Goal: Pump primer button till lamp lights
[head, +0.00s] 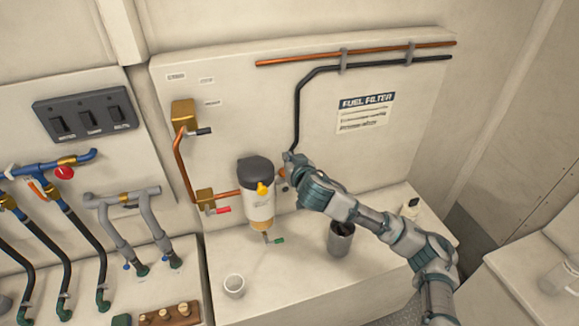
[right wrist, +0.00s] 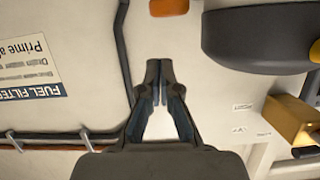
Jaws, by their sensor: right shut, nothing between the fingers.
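The fuel filter (head: 259,207) is mounted on the white panel, with a dark cap (head: 255,168) and a pale bowl. A yellow knob (head: 263,189), possibly the primer button, sticks out from the cap's front. My right gripper (head: 289,158) is shut and empty, just right of the cap and apart from the knob. In the right wrist view, its closed fingertips (right wrist: 158,68) point toward an orange part (right wrist: 168,7); I cannot tell whether this is a lamp or pipe. The dark cap (right wrist: 260,38) is beside it. No lit lamp is evident. My left gripper is not in view.
A dark cup (head: 341,240) stands on the ledge below my right arm, and a small white cup (head: 234,286) is at the front. A fuel filter label (head: 365,113), a black pipe (head: 298,110) and brass valves are on the panel. Hoses fill the left side.

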